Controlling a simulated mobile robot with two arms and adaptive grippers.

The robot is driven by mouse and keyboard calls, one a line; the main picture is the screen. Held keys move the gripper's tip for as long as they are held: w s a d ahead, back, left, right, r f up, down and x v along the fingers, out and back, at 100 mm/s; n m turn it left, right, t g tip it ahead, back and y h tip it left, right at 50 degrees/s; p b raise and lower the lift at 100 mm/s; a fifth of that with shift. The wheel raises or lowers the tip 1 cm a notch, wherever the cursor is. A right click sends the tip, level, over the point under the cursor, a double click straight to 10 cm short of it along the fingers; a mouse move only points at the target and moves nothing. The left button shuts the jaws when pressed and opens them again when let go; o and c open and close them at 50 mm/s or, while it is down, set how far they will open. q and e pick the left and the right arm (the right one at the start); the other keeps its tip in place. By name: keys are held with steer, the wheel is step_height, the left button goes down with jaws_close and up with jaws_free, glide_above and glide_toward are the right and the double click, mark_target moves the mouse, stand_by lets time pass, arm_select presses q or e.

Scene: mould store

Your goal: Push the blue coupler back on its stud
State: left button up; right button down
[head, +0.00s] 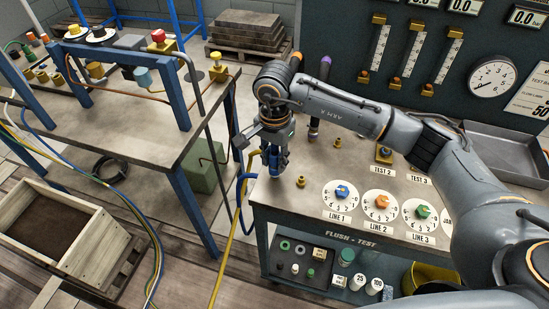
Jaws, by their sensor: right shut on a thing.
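My right gripper (272,146) points down over the left back part of the flush-test bench (310,160). It is shut on the blue coupler (275,165), which is upright and partly covered by the fingers. A blue hose (241,190) loops at the bench's left edge beside it. A bare brass stud (301,181) stands on the bench top, right of and nearer than the coupler. Whatever is directly under the coupler is hidden, so I cannot tell whether it sits on a stud. My left gripper is not in view.
Dials with blue (342,191), orange (381,202) and green (422,211) knobs line the bench front. A yellow hose (232,235) hangs off its left edge. A grey tray (507,145) lies at right. A steel worktable (120,115) stands left, across a gap.

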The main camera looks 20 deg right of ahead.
steer(key=shift+f+b, duration=0.55)
steer(key=shift+b, duration=0.15)
stand_by(0.9)
steer(key=shift+b, duration=0.4)
stand_by(0.4)
steer(key=c, duration=1)
jaws_free()
steer(key=shift+f, duration=0.1)
steer(key=shift+o, duration=0.2)
step_height(320, 180, up, 12)
steer(key=shift+r, duration=0.1)
